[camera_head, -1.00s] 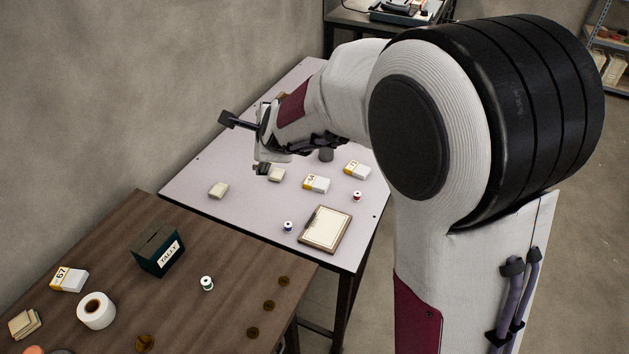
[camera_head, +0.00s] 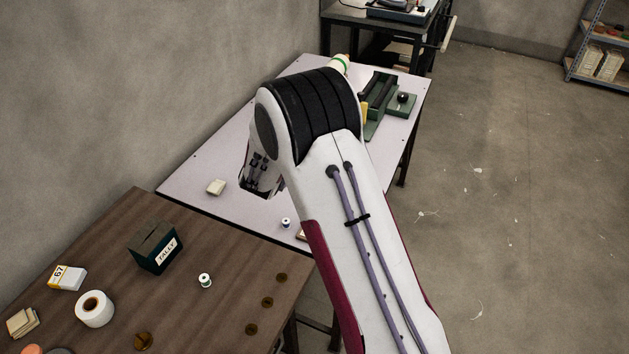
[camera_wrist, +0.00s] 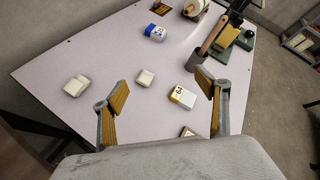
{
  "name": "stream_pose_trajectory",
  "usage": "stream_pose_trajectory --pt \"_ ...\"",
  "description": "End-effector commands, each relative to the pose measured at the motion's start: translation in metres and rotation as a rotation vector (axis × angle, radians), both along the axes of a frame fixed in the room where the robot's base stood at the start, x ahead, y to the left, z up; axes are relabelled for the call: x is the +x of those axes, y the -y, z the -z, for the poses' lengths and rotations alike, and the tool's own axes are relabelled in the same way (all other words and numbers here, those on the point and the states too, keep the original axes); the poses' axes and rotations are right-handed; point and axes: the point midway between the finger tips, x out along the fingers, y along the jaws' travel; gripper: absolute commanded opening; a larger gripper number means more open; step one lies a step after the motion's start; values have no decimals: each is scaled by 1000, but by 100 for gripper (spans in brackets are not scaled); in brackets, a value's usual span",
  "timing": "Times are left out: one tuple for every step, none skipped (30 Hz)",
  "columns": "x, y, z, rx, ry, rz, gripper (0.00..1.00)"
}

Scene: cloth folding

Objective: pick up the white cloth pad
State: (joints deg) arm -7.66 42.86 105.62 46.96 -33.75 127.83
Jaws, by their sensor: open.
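Two small pale cloth pads lie apart on the light table. One pad (camera_wrist: 76,85) is at the left in the wrist view, outside my fingers, and also shows in the head view (camera_head: 216,187), left of my arm. The other pad (camera_wrist: 146,77) lies beyond and between my fingertips in the wrist view; my arm covers it in the head view. I cannot tell which one is the white cloth pad. My gripper (camera_wrist: 163,87) is open and empty, above the table, its two wood-coloured finger pads spread wide. It is hidden behind my arm in the head view.
A numbered white-and-yellow box (camera_wrist: 183,97) lies by the right finger, a blue-and-white box (camera_wrist: 155,33) farther back. Green equipment (camera_head: 380,105) stands at the table's far right. A brown table (camera_head: 190,300) in front holds a tally box (camera_head: 157,247), paper roll (camera_head: 94,309) and folded cloths (camera_head: 22,323).

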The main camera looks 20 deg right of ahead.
Motion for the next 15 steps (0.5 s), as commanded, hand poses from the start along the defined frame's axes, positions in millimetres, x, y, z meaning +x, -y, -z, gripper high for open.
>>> stream_pose_trajectory --pt "1 4 13 22 12 40 74" --pt "2 6 20 36 22 65 74" --pt "3 9 27 55 37 98 74" --pt "3 12 34 68 48 123 74" --pt "3 14 40 82 60 149 74" --pt "4 18 47 98 77 181 74" --pt "3 21 54 111 88 206 74" --pt "3 24 60 123 101 231 74" --pt "2 27 68 138 118 263 74" --pt "2 30 74 149 132 286 74" --pt "0 32 80 160 145 310 74" --pt "-1 36 88 175 162 341 74" --pt "-2 39 94 186 178 364 74" --pt "-4 41 100 196 192 388 74" --pt "-6 44 107 209 211 416 74"
